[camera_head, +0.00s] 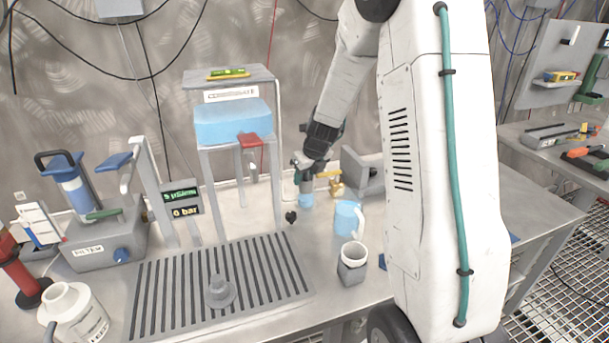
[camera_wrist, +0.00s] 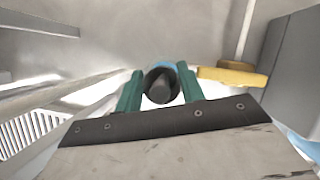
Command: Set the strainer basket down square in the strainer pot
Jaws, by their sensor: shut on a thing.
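My gripper (camera_head: 309,166) is at the back middle of the bench in the head view, pointing down. In the wrist view its green fingers (camera_wrist: 159,90) are shut on a dark round piece, which I take to be the strainer basket (camera_wrist: 160,88). A blue rim shows just beyond it. In the head view a light blue cylinder (camera_head: 306,192) stands right under my gripper. I cannot tell whether it is the strainer pot or part of the held thing. How square or deep the basket sits is hidden by my gripper.
A brass fitting (camera_head: 337,187) and a grey block (camera_head: 362,173) stand close right of my gripper.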

